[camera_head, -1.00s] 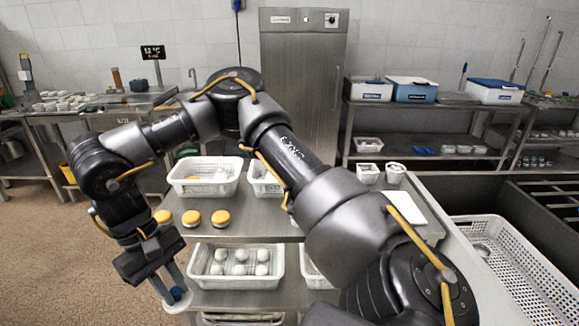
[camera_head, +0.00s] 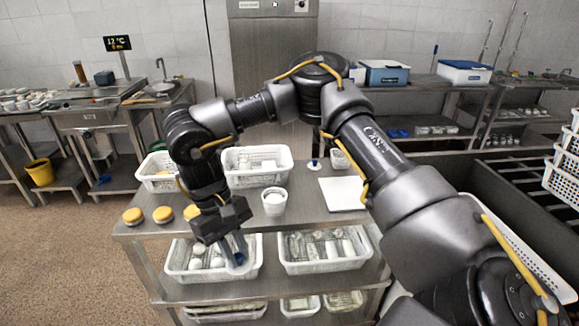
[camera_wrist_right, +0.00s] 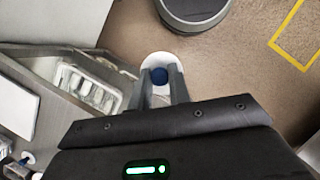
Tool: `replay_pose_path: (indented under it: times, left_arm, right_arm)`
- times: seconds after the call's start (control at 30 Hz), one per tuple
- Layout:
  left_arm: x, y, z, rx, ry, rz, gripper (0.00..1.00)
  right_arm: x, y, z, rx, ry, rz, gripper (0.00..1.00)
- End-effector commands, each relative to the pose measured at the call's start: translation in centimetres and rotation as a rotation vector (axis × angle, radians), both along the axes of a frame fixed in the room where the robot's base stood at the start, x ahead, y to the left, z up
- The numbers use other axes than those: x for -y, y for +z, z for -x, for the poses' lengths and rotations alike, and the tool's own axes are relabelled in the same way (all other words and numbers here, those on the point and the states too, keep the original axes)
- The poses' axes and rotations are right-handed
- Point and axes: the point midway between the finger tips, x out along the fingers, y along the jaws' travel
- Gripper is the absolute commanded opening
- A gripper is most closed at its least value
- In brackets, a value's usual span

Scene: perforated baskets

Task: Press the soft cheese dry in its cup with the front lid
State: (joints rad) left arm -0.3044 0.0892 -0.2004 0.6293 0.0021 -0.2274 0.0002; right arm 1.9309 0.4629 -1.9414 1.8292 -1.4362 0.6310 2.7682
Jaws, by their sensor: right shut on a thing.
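My right gripper (camera_head: 234,250) is shut on a lid (camera_head: 240,268), a white disc with a blue knob. The right wrist view shows the blue knob between the fingers (camera_wrist_right: 161,84) and the white disc (camera_wrist_right: 160,60) beyond them. The lid hangs in the air at the table's front side, above the lower shelf's baskets. A white cup (camera_head: 273,206) with white content stands on the tabletop, to the right of and beyond the gripper, apart from it. A second blue-knobbed lid (camera_head: 314,164) stands farther back. My left gripper is not in view.
Yellow-topped round items (camera_head: 162,214) stand at the tabletop's left. White baskets (camera_head: 257,180) are at the back, and a white board (camera_head: 343,194) lies right of the cup. Another cup (camera_head: 340,160) is partly behind my arm. Lower baskets (camera_head: 325,268) hold several pale items.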

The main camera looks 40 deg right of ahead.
Motion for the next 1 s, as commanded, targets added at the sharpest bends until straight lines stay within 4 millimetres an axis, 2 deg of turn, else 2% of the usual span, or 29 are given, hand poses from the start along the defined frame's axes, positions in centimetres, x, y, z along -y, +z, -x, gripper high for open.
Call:
replay_pose_path:
  times: [0.17,0.27,0.47,0.57,0.7,1.0]
  left_arm:
    - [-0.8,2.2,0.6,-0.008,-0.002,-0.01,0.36]
    - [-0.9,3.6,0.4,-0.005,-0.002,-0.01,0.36]
    - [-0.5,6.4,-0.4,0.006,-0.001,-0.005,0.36]
    - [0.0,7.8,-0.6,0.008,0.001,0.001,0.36]
    - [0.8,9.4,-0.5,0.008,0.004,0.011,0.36]
    - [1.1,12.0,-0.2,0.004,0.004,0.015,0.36]
  right_arm:
    - [-0.7,0.7,-2.4,0.002,0.328,0.011,0.0]
    - [-0.6,0.9,-4.5,0.003,0.618,0.012,0.0]
    - [1.4,1.3,-9.0,0.002,1.258,0.004,0.0]
    - [3.6,1.6,-11.0,0.003,1.568,-0.001,0.0]
    - [7.5,1.7,-13.2,0.007,1.947,-0.008,0.0]
    - [16.3,1.9,-15.2,0.01,2.493,-0.009,0.0]
